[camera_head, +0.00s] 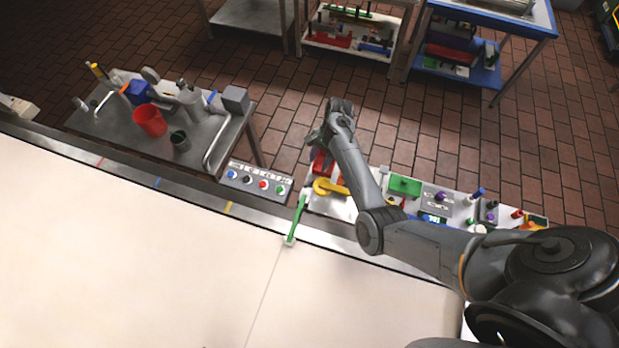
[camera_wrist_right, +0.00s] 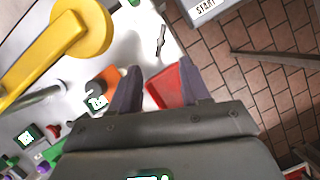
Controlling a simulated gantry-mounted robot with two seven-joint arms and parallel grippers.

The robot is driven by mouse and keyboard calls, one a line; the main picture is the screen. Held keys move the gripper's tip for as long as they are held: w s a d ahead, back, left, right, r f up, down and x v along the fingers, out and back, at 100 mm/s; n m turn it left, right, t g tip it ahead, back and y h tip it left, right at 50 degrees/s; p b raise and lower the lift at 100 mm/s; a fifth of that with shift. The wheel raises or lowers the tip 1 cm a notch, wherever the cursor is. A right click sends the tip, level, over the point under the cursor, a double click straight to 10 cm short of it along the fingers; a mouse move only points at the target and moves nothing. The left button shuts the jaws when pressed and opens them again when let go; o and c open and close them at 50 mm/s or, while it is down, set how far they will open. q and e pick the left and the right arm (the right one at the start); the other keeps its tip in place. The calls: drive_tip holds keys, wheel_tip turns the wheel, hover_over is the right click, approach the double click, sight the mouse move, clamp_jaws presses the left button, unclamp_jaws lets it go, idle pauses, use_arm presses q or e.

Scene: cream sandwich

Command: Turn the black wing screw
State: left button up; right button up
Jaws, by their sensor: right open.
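My right gripper (camera_head: 322,136) hangs over the far left end of the panel beyond the counter edge. It is open in the right wrist view (camera_wrist_right: 158,84), with its two dark fingers apart. A red block (camera_wrist_right: 172,84) shows between and beyond the fingers; contact cannot be told. A small thin dark piece (camera_wrist_right: 160,40) stands on the pale panel ahead of the fingers. It may be the black wing screw, but it is too small to be sure. In the head view I cannot make out the wing screw near the gripper. My left gripper is out of view.
A big yellow lever (camera_head: 330,187) (camera_wrist_right: 75,32) is close to the gripper. The panel (camera_head: 462,212) carries several coloured knobs. A button box (camera_head: 256,181) and a green lever (camera_head: 297,218) sit nearby.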

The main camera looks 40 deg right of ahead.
sight(310, 184)
drive_tip(key=x, duration=0.9)
drive_tip(key=shift+a, duration=0.1)
